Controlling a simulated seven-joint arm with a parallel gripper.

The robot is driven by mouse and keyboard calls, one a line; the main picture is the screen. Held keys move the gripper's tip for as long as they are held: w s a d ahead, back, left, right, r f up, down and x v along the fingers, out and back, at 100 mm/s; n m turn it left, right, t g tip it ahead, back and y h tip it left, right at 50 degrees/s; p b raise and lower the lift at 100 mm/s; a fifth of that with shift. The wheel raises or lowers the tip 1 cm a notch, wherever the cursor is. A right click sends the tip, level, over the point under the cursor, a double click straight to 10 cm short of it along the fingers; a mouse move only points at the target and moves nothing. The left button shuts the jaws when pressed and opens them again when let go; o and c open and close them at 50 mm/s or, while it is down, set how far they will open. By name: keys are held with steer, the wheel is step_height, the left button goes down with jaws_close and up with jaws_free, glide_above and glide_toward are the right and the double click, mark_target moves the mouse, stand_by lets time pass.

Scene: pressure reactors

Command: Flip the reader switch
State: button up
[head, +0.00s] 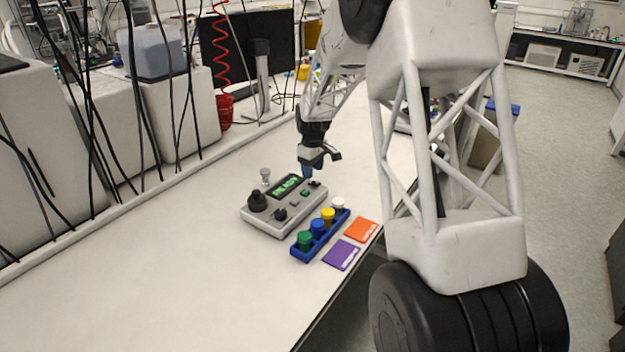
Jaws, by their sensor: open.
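The reader (284,205) is a grey box on the white bench with a green-lit display (287,186), a large black knob (257,201), a smaller dark control (280,214), a green button (305,193) and a small dark control near its far right corner (315,183). I cannot tell which of these is the switch, or its position. My gripper (319,164) is open and empty above the far right end of the reader, pointing down. It appears apart from the reader, though the exact gap is hard to judge.
A blue rack (309,243) with several coloured-cap vials stands in front of the reader. Purple (341,254) and orange (361,230) cards lie near the bench edge. A small clear-topped piece (265,176) stands behind the reader. The bench to the left is clear; cables hang at far left.

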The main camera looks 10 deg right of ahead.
mark_target(313, 182)
steer(key=shift+f, duration=2.1)
